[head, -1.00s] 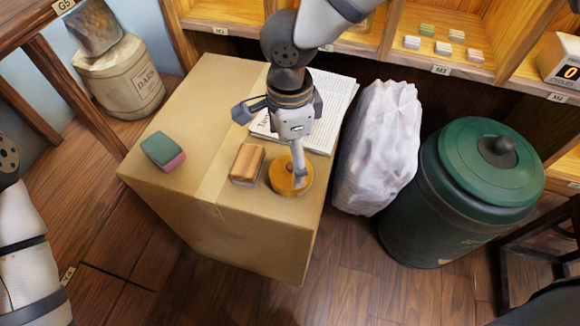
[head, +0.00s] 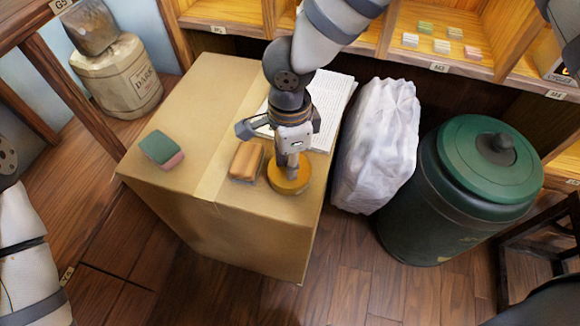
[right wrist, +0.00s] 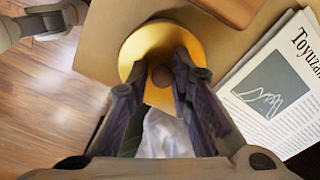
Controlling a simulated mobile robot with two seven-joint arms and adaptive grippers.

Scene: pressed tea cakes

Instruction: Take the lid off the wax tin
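The wax tin (head: 288,185) is a round yellow-orange tin near the front right edge of a cardboard box. In the right wrist view its lid (right wrist: 150,38) shows a round brown knob (right wrist: 162,76) in the middle. The lid lies flat on the tin. My right gripper (head: 289,168) points down over the tin and hides part of it. In the right wrist view its two fingers stand on either side of the knob, with a narrow gap visible. My left arm shows at the lower left; its gripper is out of the head view.
On the cardboard box (head: 215,90), a wooden block (head: 246,161) stands close left of the tin. A green-and-pink sponge (head: 162,149) lies further left, and printed paper (head: 335,95) lies behind. A white bag (head: 378,145) and green canister (head: 460,190) stand right of the box.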

